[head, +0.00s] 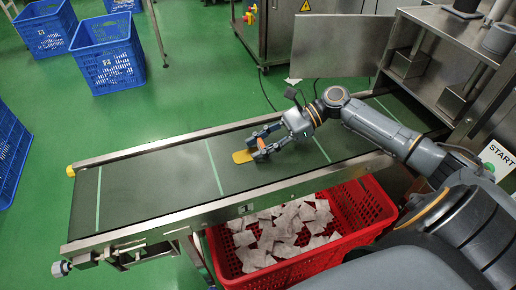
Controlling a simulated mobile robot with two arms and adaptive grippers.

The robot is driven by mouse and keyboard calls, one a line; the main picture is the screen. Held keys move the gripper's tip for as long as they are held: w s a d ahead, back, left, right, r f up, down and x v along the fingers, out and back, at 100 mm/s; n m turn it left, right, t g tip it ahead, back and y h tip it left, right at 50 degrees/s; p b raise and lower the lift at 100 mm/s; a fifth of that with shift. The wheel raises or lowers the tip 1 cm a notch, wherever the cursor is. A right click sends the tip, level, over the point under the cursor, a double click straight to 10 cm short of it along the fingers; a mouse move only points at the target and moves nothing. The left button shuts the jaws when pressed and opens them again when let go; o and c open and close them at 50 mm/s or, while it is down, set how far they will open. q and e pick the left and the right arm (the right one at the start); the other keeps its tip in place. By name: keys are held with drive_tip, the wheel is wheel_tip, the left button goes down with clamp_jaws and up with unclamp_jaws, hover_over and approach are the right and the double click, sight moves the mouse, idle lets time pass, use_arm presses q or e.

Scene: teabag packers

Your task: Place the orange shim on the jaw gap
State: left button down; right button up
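The orange shim (243,156) shows in the head view as a small flat yellow-orange piece at the conveyor belt's middle. A narrower orange part of it reaches back between the fingers of my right gripper (258,147). The two fingers stand apart, one on each side of that part, and point left. I cannot tell whether they press on it, or whether the shim lies on the belt or just above it. My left gripper is not in view. I cannot make out the jaw gap in this view.
The dark green conveyor belt (150,185) runs across the middle, mostly bare, between metal rails. A red crate (375,205) of white teabags stands below its front edge. Steel machinery (470,60) with a START sign (497,158) is at right. Blue crates (108,52) stand at the back left.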

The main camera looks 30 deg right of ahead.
drive_tip(key=shift+c, duration=0.9)
